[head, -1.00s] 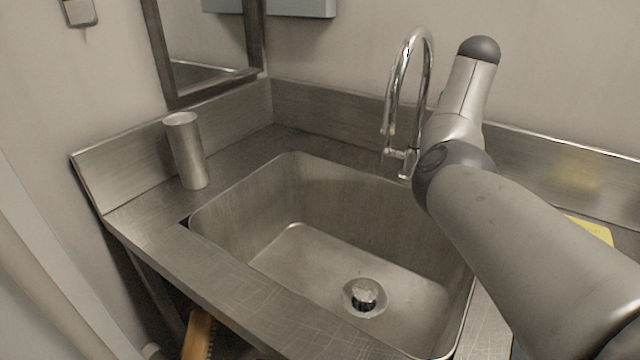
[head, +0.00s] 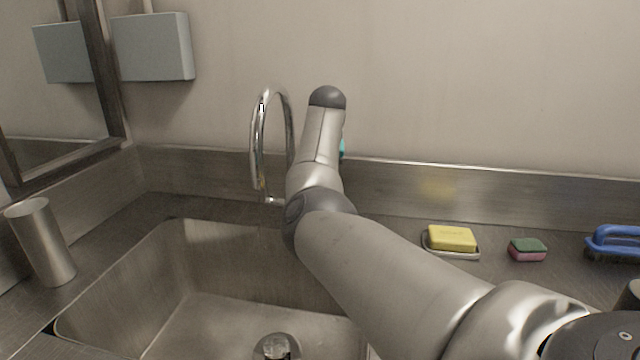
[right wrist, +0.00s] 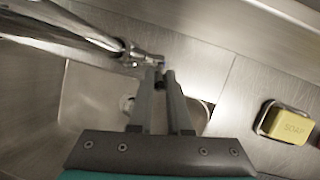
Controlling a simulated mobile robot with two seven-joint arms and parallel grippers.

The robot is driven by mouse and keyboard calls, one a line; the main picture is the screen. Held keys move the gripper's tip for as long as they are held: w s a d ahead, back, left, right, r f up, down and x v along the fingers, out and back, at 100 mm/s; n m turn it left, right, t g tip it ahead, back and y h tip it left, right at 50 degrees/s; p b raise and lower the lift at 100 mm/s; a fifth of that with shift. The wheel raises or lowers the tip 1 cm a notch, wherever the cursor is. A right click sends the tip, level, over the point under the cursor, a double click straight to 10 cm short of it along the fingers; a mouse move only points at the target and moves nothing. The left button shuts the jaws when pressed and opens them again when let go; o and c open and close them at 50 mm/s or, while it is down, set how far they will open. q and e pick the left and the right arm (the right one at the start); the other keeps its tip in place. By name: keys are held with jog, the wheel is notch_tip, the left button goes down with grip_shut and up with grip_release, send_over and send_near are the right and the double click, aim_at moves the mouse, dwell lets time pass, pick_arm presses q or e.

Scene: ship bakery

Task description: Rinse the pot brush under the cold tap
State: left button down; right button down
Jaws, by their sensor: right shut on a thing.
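The tap (head: 258,140) is a tall chrome gooseneck behind the steel sink (head: 200,280); no water shows from it in the head view. My right arm reaches to the back beside the tap and hides its own gripper in the head view. In the right wrist view my right gripper (right wrist: 160,78) has its fingertips together at the small lever (right wrist: 150,60) on the tap's side, shut on it. The tap (right wrist: 85,30) runs in from the upper left there. I cannot make out a pot brush in the current frames. My left gripper is out of view.
A yellow soap (head: 452,238) in a dish, a green and pink sponge (head: 528,250) and a blue-handled scrubbing brush (head: 615,240) lie on the counter at right. A steel cup (head: 40,242) stands at left. The drain fitting (head: 276,347) sits in the basin.

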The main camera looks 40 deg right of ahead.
dwell(0.8)
pick_arm(q)
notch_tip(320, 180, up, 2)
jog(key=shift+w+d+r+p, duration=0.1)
jog(key=shift+p, duration=0.95)
pick_arm(e)
jog(key=shift+d+r+g, duration=0.25)
jog(key=shift+g, duration=0.05)
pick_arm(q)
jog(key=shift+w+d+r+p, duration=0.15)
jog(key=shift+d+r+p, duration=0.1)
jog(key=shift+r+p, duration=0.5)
pick_arm(e)
jog(key=shift+w+d+f+y, duration=0.15)
jog(key=shift+w+y, duration=0.1)
jog(key=shift+y, duration=0.25)
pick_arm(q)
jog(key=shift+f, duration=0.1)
pick_arm(e)
jog(key=c, duration=0.9)
grip_release()
jog(key=shift+o, duration=0.2)
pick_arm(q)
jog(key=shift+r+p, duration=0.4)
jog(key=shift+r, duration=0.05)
pick_arm(e)
jog(key=v, duration=1.2)
jog(key=shift+w, duration=0.2)
